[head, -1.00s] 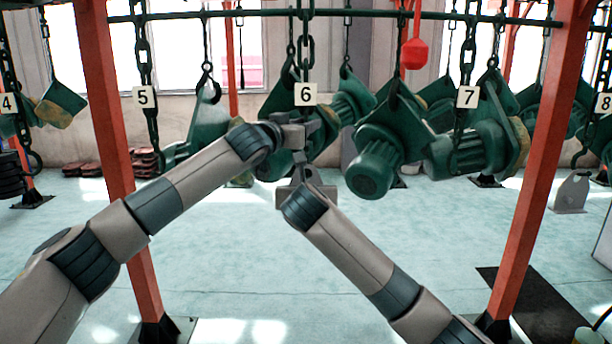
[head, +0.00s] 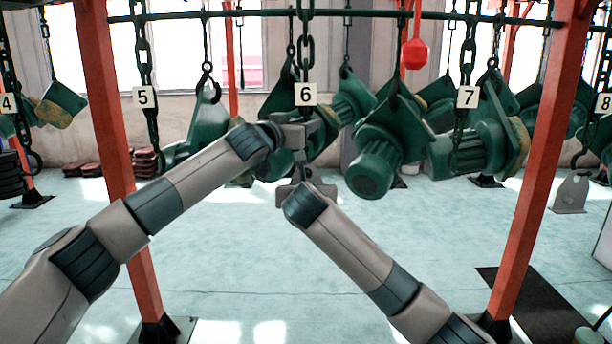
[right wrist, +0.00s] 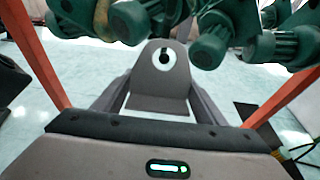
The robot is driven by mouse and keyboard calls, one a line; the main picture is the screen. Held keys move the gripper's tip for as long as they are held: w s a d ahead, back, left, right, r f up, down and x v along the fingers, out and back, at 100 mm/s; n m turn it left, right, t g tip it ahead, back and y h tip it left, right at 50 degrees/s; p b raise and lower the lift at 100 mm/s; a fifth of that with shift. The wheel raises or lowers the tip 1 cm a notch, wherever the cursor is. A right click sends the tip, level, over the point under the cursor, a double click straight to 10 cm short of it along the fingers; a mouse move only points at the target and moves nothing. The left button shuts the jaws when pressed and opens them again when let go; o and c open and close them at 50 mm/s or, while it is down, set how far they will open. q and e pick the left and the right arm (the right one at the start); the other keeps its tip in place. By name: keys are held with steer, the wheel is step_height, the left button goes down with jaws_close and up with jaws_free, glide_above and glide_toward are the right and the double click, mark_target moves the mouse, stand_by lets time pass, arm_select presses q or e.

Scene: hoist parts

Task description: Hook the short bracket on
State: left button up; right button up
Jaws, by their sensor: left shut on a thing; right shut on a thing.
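The short bracket (right wrist: 158,70) is a grey plate with a round eye near its top and a flat foot below. It sits upright between the fingers of my right gripper (right wrist: 160,100), which is shut on it. In the head view my right gripper (head: 298,188) is just below my left gripper (head: 300,132), and the bracket is hard to make out there. My left gripper is shut at the low end of the number 6 chain (head: 307,55). The hook there is mostly hidden, so I cannot tell whether it touches the bracket's eye.
Green motor units (head: 378,150) hang on chains close behind and right of my grippers. Orange posts (head: 112,130) and (head: 540,170) stand either side. A similar grey bracket (head: 572,193) stands on the floor at right. The floor between the posts is clear.

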steer(key=shift+x, duration=1.1)
stand_by(1.1)
steer(key=shift+w+f+t, duration=0.25)
steer(key=shift+w+t, duration=0.2)
steer(key=shift+w, duration=0.2)
steer(key=shift+w+f+t, duration=0.25)
steer(key=shift+w+t, duration=0.2)
steer(key=shift+w, duration=0.25)
stand_by(0.8)
steer(key=shift+w+f, duration=0.2)
steer(key=shift+f, duration=0.3)
stand_by(0.8)
stand_by(0.7)
steer(key=o, duration=1.6)
steer(key=shift+g, duration=0.9)
steer(key=v, duration=0.3)
steer(key=r+v, duration=0.1)
steer(key=v, duration=0.2)
steer(key=shift+t, duration=0.6)
steer(key=shift+s+r, duration=0.2)
steer(key=shift+s, duration=1.55)
steer(key=shift+s+r, duration=0.25)
steer(key=shift+s, duration=1.5)
